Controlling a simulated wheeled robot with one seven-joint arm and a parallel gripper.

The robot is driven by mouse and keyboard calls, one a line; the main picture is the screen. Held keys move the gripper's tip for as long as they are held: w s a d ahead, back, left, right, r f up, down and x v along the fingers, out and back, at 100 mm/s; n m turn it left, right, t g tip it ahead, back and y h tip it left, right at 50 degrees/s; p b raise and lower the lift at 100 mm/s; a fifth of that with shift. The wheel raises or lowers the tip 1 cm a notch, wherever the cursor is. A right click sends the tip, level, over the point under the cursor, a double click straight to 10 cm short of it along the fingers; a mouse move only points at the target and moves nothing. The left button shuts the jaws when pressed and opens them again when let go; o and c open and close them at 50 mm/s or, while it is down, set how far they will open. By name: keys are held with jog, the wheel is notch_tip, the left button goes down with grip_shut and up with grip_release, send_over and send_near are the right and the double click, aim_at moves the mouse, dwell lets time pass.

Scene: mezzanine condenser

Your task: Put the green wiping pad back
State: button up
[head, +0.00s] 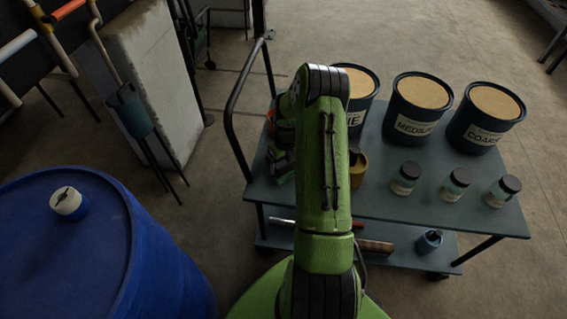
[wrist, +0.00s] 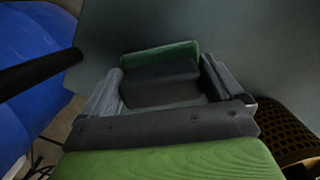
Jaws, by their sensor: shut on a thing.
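The green wiping pad (wrist: 160,53) shows in the wrist view as a green edge with a dark block in front of it, between the two grey fingers. My gripper (wrist: 162,75) is shut on it. The pad and fingers are over the grey-blue cart top (wrist: 245,35); I cannot tell whether the pad touches it. In the head view my arm hides the pad and most of my gripper above the left part of the cart (head: 400,200).
Three dark buckets labelled at the cart's back include MEDIUM (head: 415,105) and COARSE (head: 490,118). Three jars (head: 455,185) stand in front. A brown perforated holder (wrist: 290,128) is right of my gripper. A blue drum (head: 70,240) and the cart's black handle rail (head: 233,110) are left.

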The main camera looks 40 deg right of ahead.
jog(key=shift+r, duration=0.1)
jog(key=o, duration=1)
jog(key=shift+o, duration=0.2)
